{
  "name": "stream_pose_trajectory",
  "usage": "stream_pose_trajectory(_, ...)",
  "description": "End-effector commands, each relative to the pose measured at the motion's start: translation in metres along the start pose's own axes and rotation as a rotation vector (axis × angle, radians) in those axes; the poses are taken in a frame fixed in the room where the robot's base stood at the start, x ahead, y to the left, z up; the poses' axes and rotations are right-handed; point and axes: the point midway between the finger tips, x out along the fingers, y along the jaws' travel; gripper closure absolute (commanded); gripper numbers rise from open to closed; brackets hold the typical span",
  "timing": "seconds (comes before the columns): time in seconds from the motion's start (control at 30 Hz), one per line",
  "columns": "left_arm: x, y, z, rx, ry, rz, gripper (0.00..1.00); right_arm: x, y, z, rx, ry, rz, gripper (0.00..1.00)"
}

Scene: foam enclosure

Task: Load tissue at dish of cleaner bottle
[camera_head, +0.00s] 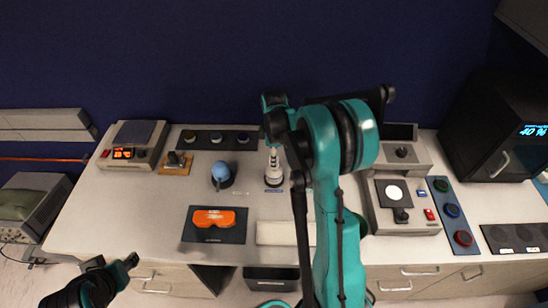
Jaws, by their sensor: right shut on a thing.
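The cleaner bottle (273,174) is white and stands upright on the table right of the blue ball. My right arm reaches in from below and bends over, with its gripper (274,138) pointing down directly over the bottle's top. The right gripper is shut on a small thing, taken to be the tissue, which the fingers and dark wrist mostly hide. I cannot tell whether it touches the dish at the bottle's top. My left gripper (126,265) is low at the left, off the table's front edge. Its fingers are too small to read.
A blue ball on a dark stand (221,174) is left of the bottle. Orange goggles (214,218) lie on a dark mat, beside a long pale block (282,234). A dark strip with round pots (216,139) lies behind. Instruments (405,205) and a black oven (495,130) stand right.

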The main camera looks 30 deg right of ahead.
Motion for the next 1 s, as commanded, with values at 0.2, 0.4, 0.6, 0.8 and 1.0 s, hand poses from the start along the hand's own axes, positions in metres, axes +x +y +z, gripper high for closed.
stream_pose_trajectory(0.2, 0.002, 0.000, 0.002, 0.000, 0.000, 0.000, 0.60, 0.003, 0.000, 0.000, 0.000, 0.000, 0.000, 0.87)
stream_pose_trajectory(0.4, 0.004, 0.000, 0.003, 0.000, 0.000, 0.000, 0.60, 0.006, 0.000, 0.000, 0.000, 0.000, 0.000, 0.87)
stream_pose_trajectory(0.6, 0.005, 0.000, 0.004, 0.000, 0.000, 0.000, 0.60, 0.008, 0.000, 0.000, 0.000, 0.000, 0.000, 0.87)
stream_pose_trajectory(0.8, 0.007, 0.000, 0.005, 0.000, 0.000, 0.000, 0.60, 0.011, 0.000, 0.000, 0.000, 0.000, 0.000, 0.87)
stream_pose_trajectory(1.0, 0.007, 0.000, 0.005, 0.000, 0.000, 0.000, 0.60, 0.011, 0.000, 0.000, 0.000, 0.000, 0.000, 0.87)
